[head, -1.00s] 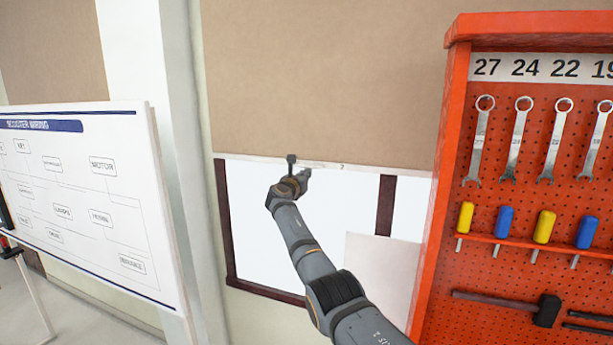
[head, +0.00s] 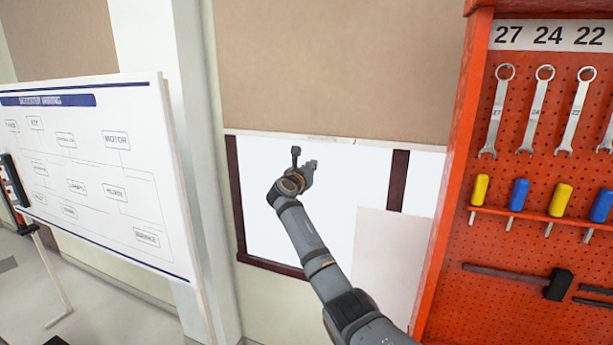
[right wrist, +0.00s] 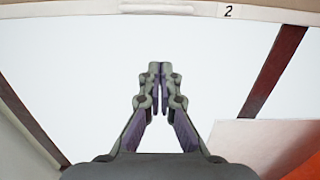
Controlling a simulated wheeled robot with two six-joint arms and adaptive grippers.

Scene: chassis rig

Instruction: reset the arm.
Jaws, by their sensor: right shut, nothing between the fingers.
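My right arm comes in from the lower right in the head view and reaches up in front of the wall. My right gripper (head: 304,158) is at its end, in front of a white panel with dark brown posts. In the right wrist view the right gripper (right wrist: 156,72) shows its two fingers together, with nothing between them. It appears clear of the panel, though the gap is hard to judge. My left gripper is in neither view.
A red pegboard cabinet (head: 453,150) with wrenches (head: 536,112), screwdrivers and a hammer (head: 557,284) stands at the right. A whiteboard with a wiring diagram (head: 90,185) stands at the left. The white panel (head: 270,215) is behind the gripper. Open floor (head: 25,285) shows at lower left.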

